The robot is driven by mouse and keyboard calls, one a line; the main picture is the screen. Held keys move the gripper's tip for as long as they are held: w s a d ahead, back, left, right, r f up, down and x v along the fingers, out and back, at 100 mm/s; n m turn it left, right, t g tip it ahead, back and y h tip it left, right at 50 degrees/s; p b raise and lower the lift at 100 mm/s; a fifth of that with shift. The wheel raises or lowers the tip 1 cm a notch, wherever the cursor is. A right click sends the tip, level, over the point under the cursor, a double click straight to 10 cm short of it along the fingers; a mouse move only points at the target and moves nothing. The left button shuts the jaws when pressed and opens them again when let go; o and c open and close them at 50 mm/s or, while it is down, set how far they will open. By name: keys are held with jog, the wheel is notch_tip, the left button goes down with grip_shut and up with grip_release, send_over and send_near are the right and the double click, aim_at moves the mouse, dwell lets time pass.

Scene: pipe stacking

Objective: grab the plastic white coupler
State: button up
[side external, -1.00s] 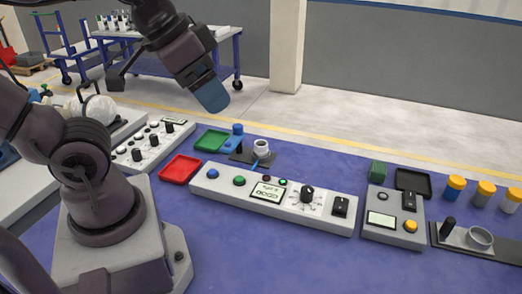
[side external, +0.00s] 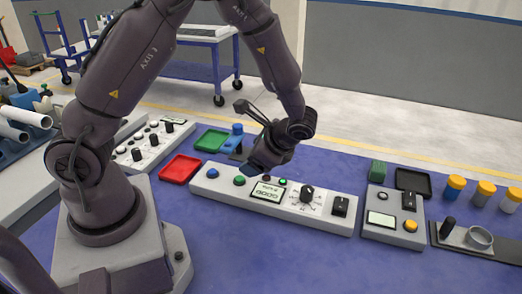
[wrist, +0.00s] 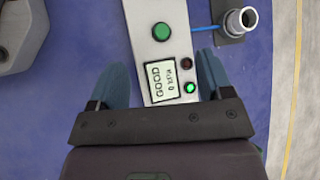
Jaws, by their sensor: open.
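The white coupler (wrist: 242,20) is a short, open-ended ring at the top right of the wrist view. It stands on a small dark base, with a thin blue tube beside it. In the side external view it is hidden behind my gripper (side external: 256,162). In the wrist view my gripper (wrist: 162,62) is open, with its blue fingers apart on either side of the long control box and nothing held between them. The coupler is ahead and to the right of the fingers, apart from them.
The control box (side external: 222,191) with buttons and a display lies beneath my gripper. A red tray (side external: 180,169) and green tray (side external: 211,140) are left of it. A grey box (side external: 393,236) and several orange-capped containers stand right. The blue table front is clear.

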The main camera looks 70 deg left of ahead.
jog(key=w+a+f+m+y, duration=0.1)
jog(key=f+m, duration=0.1)
jog(key=w+a+f+m+y, duration=0.1)
jog(key=a+f+m+y, duration=0.1)
jog(key=w+a+f+m+t+y, duration=0.1)
jog(key=w+f+m, duration=0.1)
jog(key=f, duration=0.1)
jog(key=shift+a, duration=0.25)
jog(key=shift+w+a+f+m+t+y, duration=0.15)
jog(key=shift+w+a+m+t+y, duration=0.15)
jog(key=shift+w+m, duration=0.1)
jog(key=shift+w+a+f+m+t+y, duration=0.2)
jog(key=shift+w+m+y, duration=0.1)
jog(key=shift+w+m, duration=0.1)
jog(key=w+m, duration=0.1)
jog(key=w+r+m+t, duration=0.1)
jog(key=w, duration=0.1)
jog(key=shift+a+r+t+y, duration=0.2)
jog(key=shift+t+y, duration=0.1)
jog(key=shift+a+f, duration=0.1)
jog(key=shift+a, duration=0.2)
jog(key=x, duration=0.7)
jog(key=shift+w+r+x, duration=0.1)
jog(key=shift+w+x, duration=0.05)
jog(key=shift+x, duration=0.75)
jog(key=shift+w+r+x, duration=0.1)
jog(key=shift+x, duration=0.75)
jog(key=shift+w+r+x, duration=0.1)
jog(key=shift+w+x, duration=0.05)
jog(key=shift+x, duration=0.75)
